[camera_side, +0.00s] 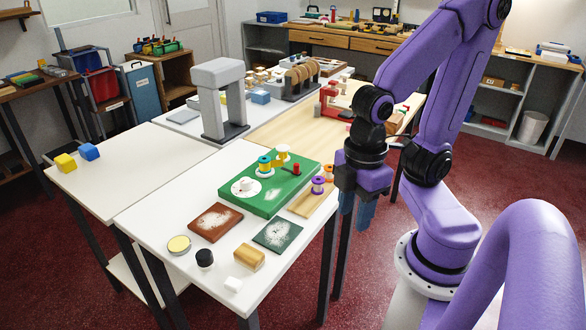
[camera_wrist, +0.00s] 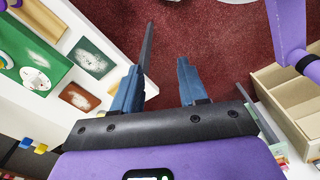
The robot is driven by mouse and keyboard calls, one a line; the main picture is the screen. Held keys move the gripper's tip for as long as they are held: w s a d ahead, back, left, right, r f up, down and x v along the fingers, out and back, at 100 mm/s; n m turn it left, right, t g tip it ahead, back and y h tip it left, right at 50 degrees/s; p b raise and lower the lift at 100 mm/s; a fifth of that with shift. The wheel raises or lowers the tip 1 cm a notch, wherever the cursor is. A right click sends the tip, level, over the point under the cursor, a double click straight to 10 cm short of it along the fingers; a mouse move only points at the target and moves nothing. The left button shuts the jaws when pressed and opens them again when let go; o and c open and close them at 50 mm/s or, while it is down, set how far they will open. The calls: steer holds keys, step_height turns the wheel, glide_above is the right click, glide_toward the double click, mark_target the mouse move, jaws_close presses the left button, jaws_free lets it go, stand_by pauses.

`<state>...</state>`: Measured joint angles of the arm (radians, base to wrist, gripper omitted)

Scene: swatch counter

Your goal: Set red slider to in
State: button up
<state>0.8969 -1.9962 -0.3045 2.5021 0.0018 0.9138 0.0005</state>
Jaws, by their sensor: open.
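The red slider (camera_side: 296,169) is a small upright red knob near the right end of the green board (camera_side: 252,207) on the white table. From this angle I cannot tell which end of its travel it is at. The board also carries a white dial (camera_side: 246,187) and a yellow and teal part (camera_side: 264,164). My gripper (camera_side: 357,212) hangs off the table's right edge, apart from the board, with its blue fingers pointing down. In the wrist view my gripper (camera_wrist: 157,72) is open and empty over the red floor; the green board (camera_wrist: 12,62) shows at the left.
A brown swatch (camera_side: 216,222), a dark green swatch (camera_side: 278,234), a wooden block (camera_side: 250,257) and a black-topped jar (camera_side: 204,259) lie in front. A grey arch (camera_side: 213,100) stands behind.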

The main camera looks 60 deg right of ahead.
steer(key=shift+o, duration=0.3)
steer(key=w+r+m, duration=0.2)
steer(key=w+m, duration=0.2)
steer(key=w, duration=0.6)
steer(key=m, duration=1)
glide_above(296, 164)
step_height(296, 164, down, 17)
steer(key=shift+r, duration=0.15)
jaws_close()
